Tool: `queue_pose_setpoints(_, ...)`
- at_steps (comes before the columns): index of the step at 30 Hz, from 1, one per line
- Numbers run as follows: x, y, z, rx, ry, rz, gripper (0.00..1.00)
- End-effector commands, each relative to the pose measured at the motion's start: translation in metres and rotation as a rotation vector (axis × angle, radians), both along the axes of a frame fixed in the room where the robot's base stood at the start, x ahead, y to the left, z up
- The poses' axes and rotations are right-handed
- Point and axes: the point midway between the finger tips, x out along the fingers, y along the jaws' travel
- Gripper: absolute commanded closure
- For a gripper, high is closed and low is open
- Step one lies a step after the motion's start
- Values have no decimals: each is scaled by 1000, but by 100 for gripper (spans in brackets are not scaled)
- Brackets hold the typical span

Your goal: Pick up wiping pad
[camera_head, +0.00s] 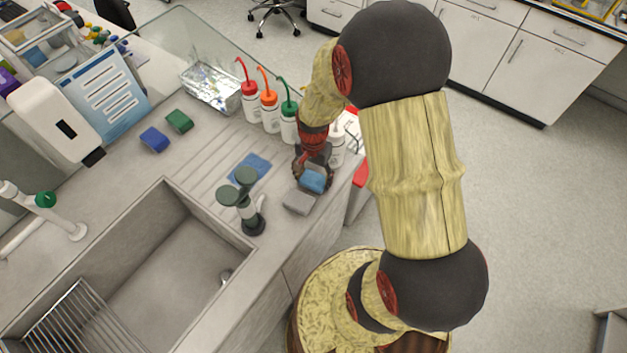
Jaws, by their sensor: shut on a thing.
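My gripper (311,172) is at the right end of the counter, below the wash bottles, and points down. It is shut on a small blue pad (314,181), which I take to be the wiping pad. The fingers partly cover the pad. A grey block (299,202) lies just in front of the pad on the counter near its edge. I cannot tell whether the pad touches the block or hangs above it.
Wash bottles with red (249,102), orange (270,110) and green (289,122) tops stand behind. Blue (154,139) and green (179,121) sponges lie farther left.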

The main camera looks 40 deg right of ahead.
Motion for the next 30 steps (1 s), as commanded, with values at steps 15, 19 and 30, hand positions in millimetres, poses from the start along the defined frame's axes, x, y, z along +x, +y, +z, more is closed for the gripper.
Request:
queue_pose_setpoints(15,0,0,8,0,0,0,50)
queue_pose_setpoints(19,1,0,24,0,-1,0,50)
queue_pose_setpoints(30,-34,43,99,-1,-4,5,50)
